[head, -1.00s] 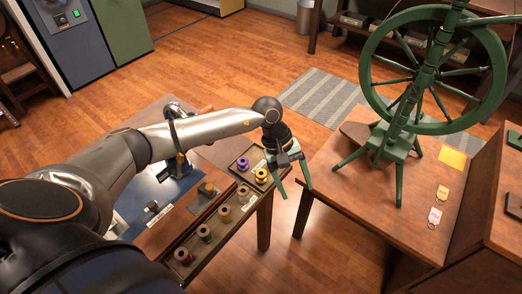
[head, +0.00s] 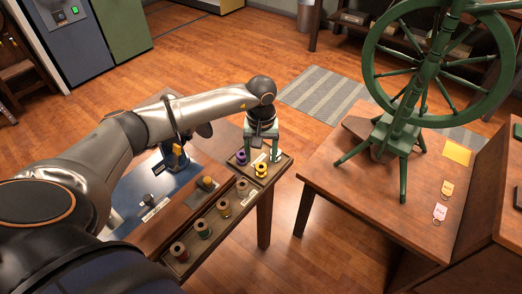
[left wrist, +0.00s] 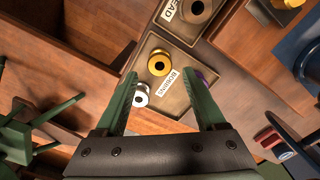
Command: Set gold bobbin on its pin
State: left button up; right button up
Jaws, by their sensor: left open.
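The gold bobbin (head: 261,169) stands upright in the bobbin tray (head: 284,163), and shows in the left wrist view (left wrist: 159,64). A purple bobbin (head: 241,157) stands beside it; a silver-white bobbin (left wrist: 141,97) shows beside my finger in the left wrist view. My left gripper (head: 262,157) is open and points down over the tray. In the left wrist view the gold bobbin appears between and just beyond the open fingertips (left wrist: 160,76); I see no contact. I cannot make out an empty pin. My right gripper is not in view.
A tray of several thread spools (head: 223,207) adjoins the bobbin tray. A blue mat (head: 130,207) with small items lies left of it. A green spinning wheel (head: 397,130) stands on a separate wooden table (head: 350,185) at right, across a floor gap.

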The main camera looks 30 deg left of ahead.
aim_at(261, 164)
pick_arm(q)
notch_tip(261, 164, down, 4)
jog(key=b, duration=0.3)
jog(key=shift+f+b, duration=0.3)
jog(key=shift+b, duration=0.05)
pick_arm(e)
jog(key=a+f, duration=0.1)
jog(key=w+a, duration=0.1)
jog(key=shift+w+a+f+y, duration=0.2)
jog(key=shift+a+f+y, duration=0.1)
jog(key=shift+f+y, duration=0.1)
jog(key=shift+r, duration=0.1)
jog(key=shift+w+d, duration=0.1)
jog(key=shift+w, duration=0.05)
pick_arm(q)
jog(key=shift+c, duration=0.4)
jog(key=c, duration=0.8)
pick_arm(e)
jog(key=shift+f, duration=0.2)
pick_arm(q)
jog(key=shift+o, duration=0.2)
jog(key=shift+r, duration=0.1)
